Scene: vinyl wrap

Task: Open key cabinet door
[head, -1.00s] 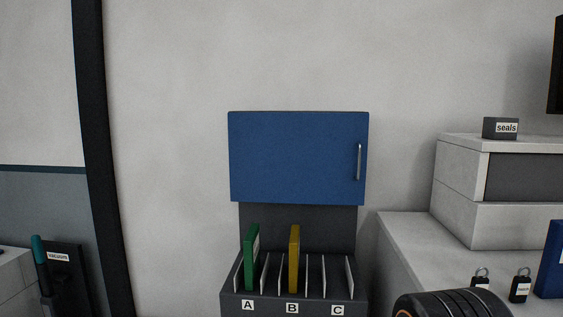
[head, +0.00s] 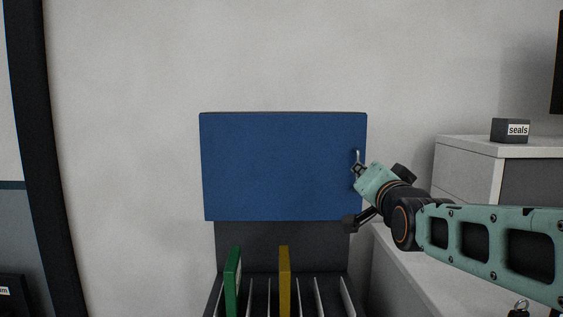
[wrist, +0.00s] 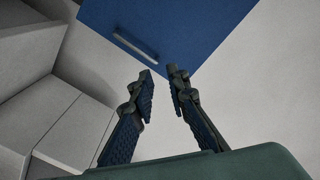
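The key cabinet (head: 280,165) is a blue box on the wall, and its flat front door looks shut. A slim metal handle (head: 357,156) stands upright near the door's right edge. My gripper (head: 359,168) is at the handle in the head view, covering the handle's lower part. In the wrist view the blue door (wrist: 190,25) fills the top and the handle (wrist: 136,47) lies beyond the fingertips, up and to the left. My gripper (wrist: 161,72) is open there, with nothing between its fingers and a gap to the handle.
Below the cabinet is a dark slotted rack with a green folder (head: 233,280) and a yellow folder (head: 284,280). At right, a light counter (head: 400,270) carries a drawer unit (head: 468,170) with a "seals" box (head: 510,130). The wall left of the cabinet is clear.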

